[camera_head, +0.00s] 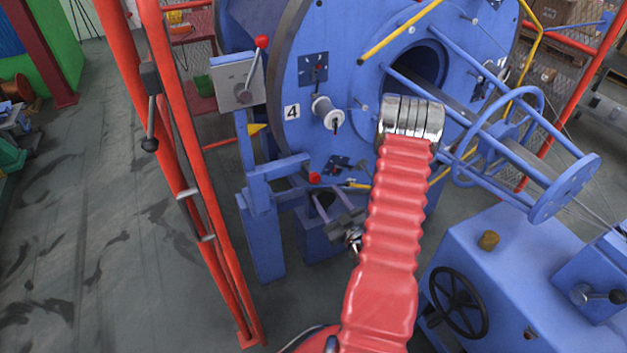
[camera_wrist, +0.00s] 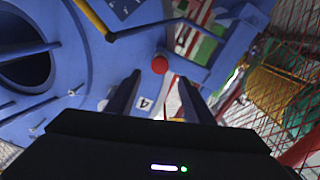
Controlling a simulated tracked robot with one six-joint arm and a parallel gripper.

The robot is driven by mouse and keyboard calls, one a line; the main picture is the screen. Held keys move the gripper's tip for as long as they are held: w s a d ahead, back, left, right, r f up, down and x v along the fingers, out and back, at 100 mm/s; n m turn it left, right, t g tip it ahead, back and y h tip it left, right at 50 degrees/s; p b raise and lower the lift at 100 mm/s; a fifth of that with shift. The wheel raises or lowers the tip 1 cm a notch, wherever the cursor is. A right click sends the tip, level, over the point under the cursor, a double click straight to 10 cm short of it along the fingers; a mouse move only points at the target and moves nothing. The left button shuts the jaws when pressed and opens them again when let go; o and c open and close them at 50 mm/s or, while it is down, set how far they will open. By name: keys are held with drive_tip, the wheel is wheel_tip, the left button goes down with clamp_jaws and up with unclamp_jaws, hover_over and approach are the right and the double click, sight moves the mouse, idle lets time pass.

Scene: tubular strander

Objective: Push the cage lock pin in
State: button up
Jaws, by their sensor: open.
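The cage lock pin shows as a red round knob (camera_head: 314,178) at the end of a blue arm on the post beside the big blue cage disc (camera_head: 300,110). In the wrist view the red knob (camera_wrist: 160,65) sits centred just beyond my fingertips. My gripper (camera_head: 323,197) is low in front of the disc, its two fingers apart and pointing towards the knob. In the wrist view the fingers (camera_wrist: 159,80) are open with nothing between them, and the knob appears apart from them. The pin's shaft is hidden.
A grey plate with a red-ball lever (camera_head: 262,42) stands on the blue post. Red guard rails (camera_head: 190,160) run at the left. A blue cabinet with a black handwheel (camera_head: 457,302) is at the right. A yellow bar (camera_wrist: 95,18) crosses near the disc in the wrist view.

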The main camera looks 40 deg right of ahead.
sight(315, 180)
drive_tip(key=x, duration=0.9)
drive_tip(key=shift+w, duration=0.1)
drive_tip(key=shift+c, duration=0.2)
clamp_jaws()
idle(0.3)
